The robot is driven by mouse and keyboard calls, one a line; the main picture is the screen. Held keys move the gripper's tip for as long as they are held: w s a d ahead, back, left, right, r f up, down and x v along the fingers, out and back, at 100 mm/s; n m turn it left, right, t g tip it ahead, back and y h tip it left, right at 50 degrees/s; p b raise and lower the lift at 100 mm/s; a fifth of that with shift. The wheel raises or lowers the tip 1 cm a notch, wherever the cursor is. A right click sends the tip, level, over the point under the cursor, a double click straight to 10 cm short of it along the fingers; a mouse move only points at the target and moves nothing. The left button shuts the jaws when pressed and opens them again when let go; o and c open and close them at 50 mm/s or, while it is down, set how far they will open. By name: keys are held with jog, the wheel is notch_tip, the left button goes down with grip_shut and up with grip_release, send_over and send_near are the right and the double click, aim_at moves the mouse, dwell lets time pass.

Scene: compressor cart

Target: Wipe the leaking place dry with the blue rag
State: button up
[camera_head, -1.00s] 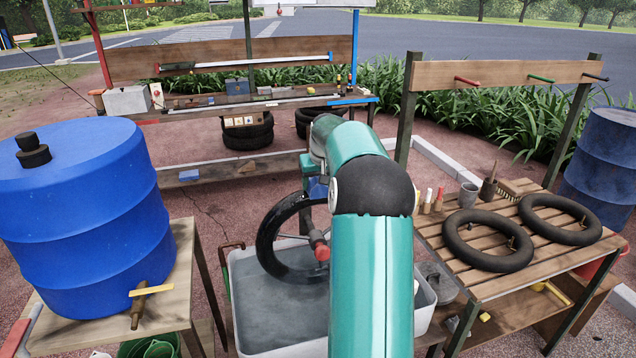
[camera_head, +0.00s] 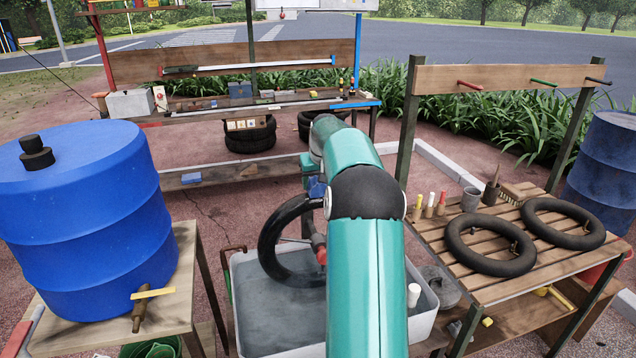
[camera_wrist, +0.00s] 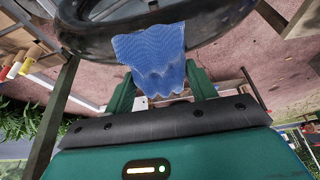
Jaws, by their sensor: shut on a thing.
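The blue rag (camera_wrist: 152,58) is held between the two green fingers of my gripper (camera_wrist: 160,92) in the wrist view. The rag spreads out past the fingertips and lies against or just in front of a black inner tube (camera_wrist: 95,38). Whether it touches the tube I cannot tell. In the head view, the tube (camera_head: 268,240) stands upright over a grey water tub (camera_head: 262,318), and a bit of the blue rag (camera_head: 317,187) shows beside its upper right edge. My arm hides part of the tube and tub. The leaking place itself is not distinguishable.
A blue barrel (camera_head: 85,215) with a tap stands on a wooden stand at left. A slatted table (camera_head: 480,290) at right carries two black tubes (camera_head: 490,243), a grey cup (camera_head: 470,199) and several markers. A workbench (camera_head: 225,175) stands behind.

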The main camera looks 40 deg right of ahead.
aim_at(321, 185)
jog(key=shift+w+d, duration=0.1)
jog(key=shift+w, duration=0.2)
jog(key=shift+s, duration=0.15)
jog(key=shift+s+a+f, duration=0.2)
jog(key=shift+s+a, duration=0.3)
jog(key=shift+s, duration=0.3)
jog(key=shift+s, duration=0.1)
jog(key=shift+s+a+r, duration=0.25)
jog(key=shift+s+a, duration=0.2)
jog(key=shift+s, duration=0.3)
jog(key=shift+w+d+f, duration=0.15)
jog(key=shift+w+d, duration=0.1)
jog(key=shift+w, duration=0.2)
jog(key=shift+w+d+f, duration=0.1)
jog(key=shift+w+d, duration=0.15)
jog(key=shift+w, duration=0.2)
